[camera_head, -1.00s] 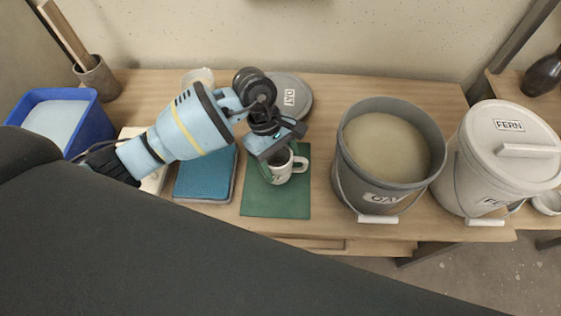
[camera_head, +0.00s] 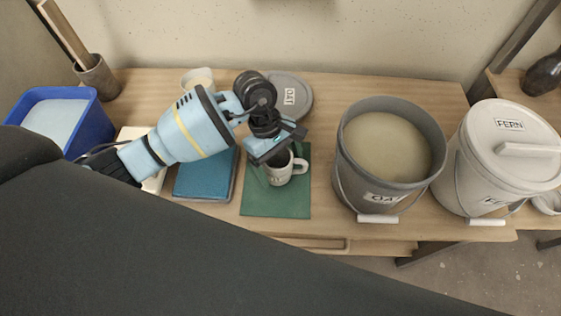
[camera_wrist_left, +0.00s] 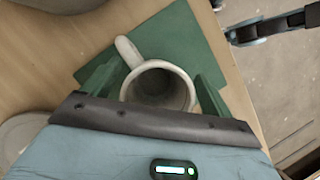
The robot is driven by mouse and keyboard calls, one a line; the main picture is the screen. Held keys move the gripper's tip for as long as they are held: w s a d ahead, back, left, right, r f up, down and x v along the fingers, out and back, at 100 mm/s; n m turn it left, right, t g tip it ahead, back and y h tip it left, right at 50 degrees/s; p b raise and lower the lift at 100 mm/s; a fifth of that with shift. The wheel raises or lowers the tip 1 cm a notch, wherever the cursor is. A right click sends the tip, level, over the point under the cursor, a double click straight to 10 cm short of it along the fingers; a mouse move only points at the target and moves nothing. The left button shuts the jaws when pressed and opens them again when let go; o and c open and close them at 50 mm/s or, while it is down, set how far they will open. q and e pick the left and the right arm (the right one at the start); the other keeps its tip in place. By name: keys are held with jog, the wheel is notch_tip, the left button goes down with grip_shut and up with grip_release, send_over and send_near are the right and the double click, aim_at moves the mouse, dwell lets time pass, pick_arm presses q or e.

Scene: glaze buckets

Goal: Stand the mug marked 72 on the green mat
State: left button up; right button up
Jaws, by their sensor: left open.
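The white mug (camera_head: 281,174) stands on the green mat (camera_head: 262,204), upright as far as I can see. Its handle points right in the head view. No number on it is readable. In the left wrist view I look into the empty-looking mug (camera_wrist_left: 160,88), its handle toward the upper left. My left gripper (camera_head: 277,170) is over the mug, pointing down. In the left wrist view its green fingers (camera_wrist_left: 155,84) are open, one on each side of the mug; any contact is unclear. A black and blue part at that view's upper right may be my right arm.
A blue book-like pad (camera_head: 204,177) lies left of the mat. An open grey bucket (camera_head: 350,168) stands to the right, then a lidded white bucket (camera_head: 500,160). A round grey lid (camera_head: 292,100) lies behind the mat, with a pale cup (camera_head: 197,77) beside it.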

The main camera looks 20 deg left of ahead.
pick_arm(q)
jog(key=v, duration=1.2)
jog(key=shift+r, duration=0.1)
